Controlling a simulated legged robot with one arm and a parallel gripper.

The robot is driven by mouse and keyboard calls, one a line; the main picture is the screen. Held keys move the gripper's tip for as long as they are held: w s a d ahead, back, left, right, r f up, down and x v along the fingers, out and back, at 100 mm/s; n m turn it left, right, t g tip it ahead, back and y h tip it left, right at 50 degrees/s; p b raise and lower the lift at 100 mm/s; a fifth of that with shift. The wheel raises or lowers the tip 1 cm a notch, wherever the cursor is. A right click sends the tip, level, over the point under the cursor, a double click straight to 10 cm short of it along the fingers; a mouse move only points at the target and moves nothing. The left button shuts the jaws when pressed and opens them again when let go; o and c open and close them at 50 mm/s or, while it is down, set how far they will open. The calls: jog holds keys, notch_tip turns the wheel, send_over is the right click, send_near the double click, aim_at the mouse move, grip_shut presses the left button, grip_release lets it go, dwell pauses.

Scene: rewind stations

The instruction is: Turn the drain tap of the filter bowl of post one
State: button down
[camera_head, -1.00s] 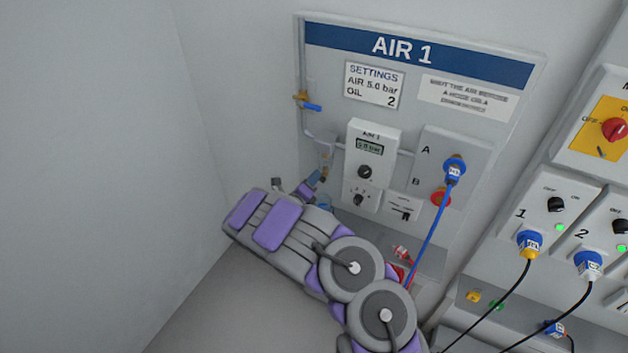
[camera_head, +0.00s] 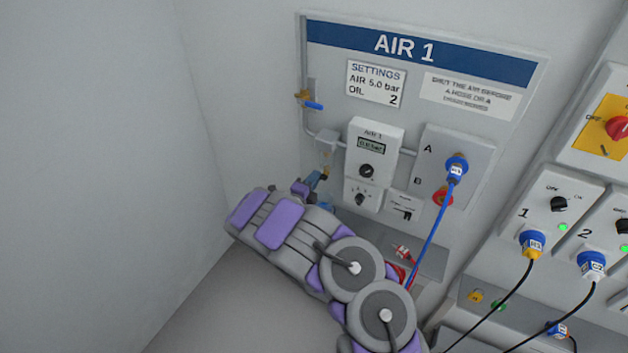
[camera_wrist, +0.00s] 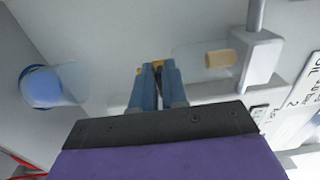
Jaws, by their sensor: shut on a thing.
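The filter bowl (camera_wrist: 198,60) of the AIR 1 post is clear, with a tan element inside, and hangs under a grey head in the wrist view. My gripper (camera_wrist: 158,70) has its two blue fingers closed together at the bowl's free end. The small brass-yellow drain tap (camera_wrist: 155,64) shows at the fingertips, mostly hidden by them. In the head view my gripper (camera_head: 318,179) is at the lower left of the AIR 1 panel (camera_head: 320,75), just under the bowl. The tap's exact angle cannot be told.
A clear and blue cup (camera_wrist: 50,86) stands apart from the fingers. A brass valve with a blue lever (camera_head: 311,104) is on the pipe above. A regulator box (camera_head: 372,150) is close on the right. A blue hose (camera_head: 432,225) hangs further right. The left wall is bare.

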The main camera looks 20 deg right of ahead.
jog(key=shift+w+a, duration=0.1)
jog(key=shift+a, duration=0.1)
jog(key=c, duration=1.4)
grip_release()
jog(key=shift+w+f, duration=0.15)
jog(key=shift+f, duration=0.05)
jog(key=shift+o, duration=1.2)
jog(key=shift+r, duration=0.1)
jog(key=p+v, duration=0.4)
jog(key=v, duration=1.3)
jog(key=shift+s+a, duration=0.2)
jog(key=shift+s, duration=0.05)
